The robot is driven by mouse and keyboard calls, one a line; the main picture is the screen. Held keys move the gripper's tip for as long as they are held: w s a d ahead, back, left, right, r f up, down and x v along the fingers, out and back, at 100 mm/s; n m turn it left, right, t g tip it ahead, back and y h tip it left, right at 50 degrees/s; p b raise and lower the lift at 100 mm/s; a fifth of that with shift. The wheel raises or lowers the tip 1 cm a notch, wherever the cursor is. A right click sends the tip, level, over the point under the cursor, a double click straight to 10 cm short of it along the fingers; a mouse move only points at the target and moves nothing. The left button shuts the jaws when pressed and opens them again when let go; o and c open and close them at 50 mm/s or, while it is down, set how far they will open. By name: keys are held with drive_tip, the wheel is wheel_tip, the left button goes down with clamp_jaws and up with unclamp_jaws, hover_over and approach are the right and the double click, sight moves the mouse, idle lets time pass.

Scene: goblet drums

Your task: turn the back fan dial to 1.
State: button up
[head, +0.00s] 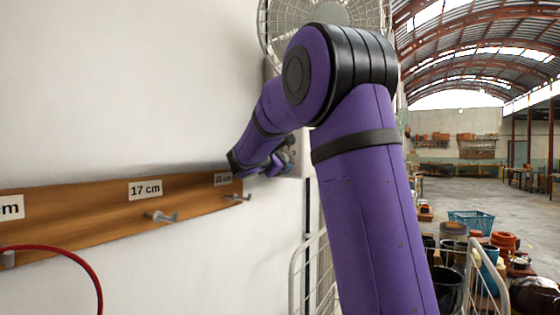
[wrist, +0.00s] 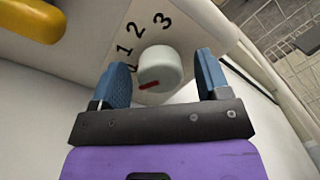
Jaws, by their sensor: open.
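The fan dial (wrist: 162,64) is a round white knob with a red mark on its lower left edge in the wrist view. The black numbers 1, 2 and 3 are printed on the pale panel (wrist: 187,35) around its left and upper side; another mark beside the left finger is partly hidden. My gripper (wrist: 161,60) is open, its blue fingers on either side of the dial, with small gaps visible. In the head view my gripper (head: 275,162) is by the wall below the fan (head: 330,12); the dial cannot be made out there.
A wooden hook rail (head: 90,215) with size labels runs along the wall left of my gripper. A red hoop (head: 85,265) hangs at its left. A white wire rack (head: 297,265) stands below. A yellow object (wrist: 32,20) is at the wrist view's upper left.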

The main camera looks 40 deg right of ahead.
drive_tip(key=c, duration=0.9)
drive_tip(key=m, duration=0.4)
drive_tip(key=shift+m, duration=0.3)
drive_tip(key=shift+m+y, duration=0.3)
drive_tip(key=shift+m, duration=1.1)
drive_tip(key=o, duration=0.9)
